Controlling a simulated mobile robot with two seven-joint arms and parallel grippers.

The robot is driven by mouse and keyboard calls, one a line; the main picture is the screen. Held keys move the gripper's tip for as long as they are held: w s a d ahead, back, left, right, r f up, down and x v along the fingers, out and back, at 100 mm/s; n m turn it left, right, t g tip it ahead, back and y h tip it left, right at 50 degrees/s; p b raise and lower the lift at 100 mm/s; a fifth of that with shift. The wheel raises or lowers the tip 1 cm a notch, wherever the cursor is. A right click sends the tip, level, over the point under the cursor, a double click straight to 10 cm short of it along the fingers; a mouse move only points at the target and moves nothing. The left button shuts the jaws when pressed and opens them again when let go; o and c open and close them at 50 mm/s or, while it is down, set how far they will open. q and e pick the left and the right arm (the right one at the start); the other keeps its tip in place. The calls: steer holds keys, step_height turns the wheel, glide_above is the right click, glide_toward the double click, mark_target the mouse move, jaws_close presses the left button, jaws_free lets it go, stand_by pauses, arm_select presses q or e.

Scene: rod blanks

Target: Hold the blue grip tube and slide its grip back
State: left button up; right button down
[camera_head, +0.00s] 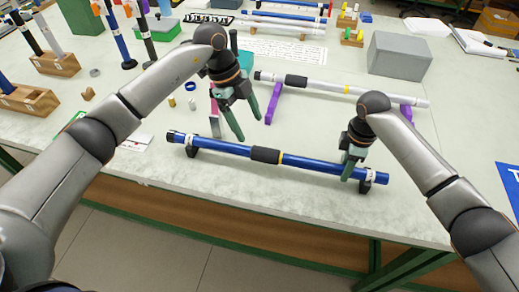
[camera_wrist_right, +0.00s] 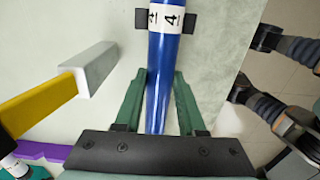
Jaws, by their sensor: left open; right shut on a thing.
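The blue grip tube (camera_head: 312,164) lies across two black supports near the table's front edge. Its black grip (camera_head: 265,155) sits around the tube near mid-length, with a thin yellow band just to the right of it. My right gripper (camera_head: 354,176) is shut on the tube close to the right support. In the right wrist view the blue tube (camera_wrist_right: 160,85) runs between my green fingers, and a white label with a 4 shows beyond them. My left gripper (camera_head: 254,130) is open and empty, above and behind the black grip, apart from the tube.
A white tube (camera_head: 330,87) with a black grip lies behind on purple supports. A grey box (camera_head: 399,55) stands at the back right. Wooden blocks with upright rods (camera_head: 55,63) stand at the left. The table's front strip is clear.

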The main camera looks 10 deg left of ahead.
mark_target(257, 149)
arm_select(q)
steer(key=d+f+n, duration=0.1)
steer(key=f, duration=0.2)
steer(key=d+f+n, duration=0.1)
steer(key=f, duration=0.3)
steer(key=d+f+n, duration=0.1)
steer(key=f, duration=0.2)
steer(key=shift+f+n+h, duration=0.3)
steer(key=shift+f+h, duration=0.05)
steer(key=shift+h, duration=0.05)
jaws_close()
stand_by(0.5)
steer(key=shift+a, duration=0.15)
